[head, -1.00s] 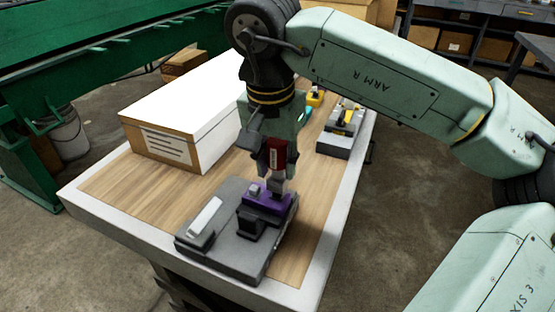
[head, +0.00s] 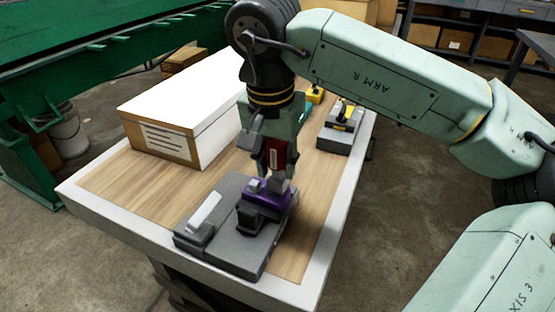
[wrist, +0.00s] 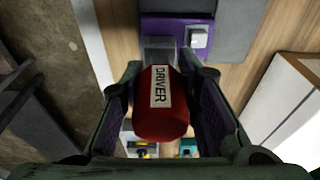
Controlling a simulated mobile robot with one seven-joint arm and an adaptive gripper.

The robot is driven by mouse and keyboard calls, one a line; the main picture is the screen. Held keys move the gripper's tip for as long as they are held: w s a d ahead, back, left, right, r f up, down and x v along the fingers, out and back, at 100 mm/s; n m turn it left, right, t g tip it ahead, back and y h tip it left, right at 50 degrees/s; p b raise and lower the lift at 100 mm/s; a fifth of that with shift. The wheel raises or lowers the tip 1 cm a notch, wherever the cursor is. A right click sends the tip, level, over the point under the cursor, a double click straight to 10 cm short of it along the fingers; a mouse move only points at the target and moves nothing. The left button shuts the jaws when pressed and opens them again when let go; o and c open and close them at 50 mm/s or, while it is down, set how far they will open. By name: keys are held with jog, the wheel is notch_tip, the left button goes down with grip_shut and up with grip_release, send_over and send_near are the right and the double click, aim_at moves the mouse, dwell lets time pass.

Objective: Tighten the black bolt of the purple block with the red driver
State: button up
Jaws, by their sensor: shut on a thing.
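My gripper (head: 278,170) is shut on the red driver (head: 274,157) and holds it upright over the purple block. In the wrist view the driver (wrist: 163,108) sits between the two fingers of my gripper (wrist: 166,80), its DRIVER label showing. Its grey lower end overlaps the edge of the purple block (wrist: 176,30). In the head view the purple block (head: 270,190) sits on a grey base plate, with a pale square knob on top. The black bolt cannot be made out; the driver and fingers cover that part. Contact between driver and bolt cannot be told.
The grey base plate (head: 222,247) also carries a pale bar (head: 204,212). A white-topped box (head: 160,140) stands at left on the table. A grey holder (head: 335,141) with a yellow and black item stands behind right. Bare wood lies at front left and right.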

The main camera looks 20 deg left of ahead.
jog(key=shift+f, duration=0.25)
dwell(0.4)
jog(key=shift+m+h+b, duration=0.3)
jog(key=shift+m+b, duration=0.05)
jog(key=shift+m, duration=1.45)
jog(key=shift+m, duration=1.7)
jog(key=shift+h, duration=0.3)
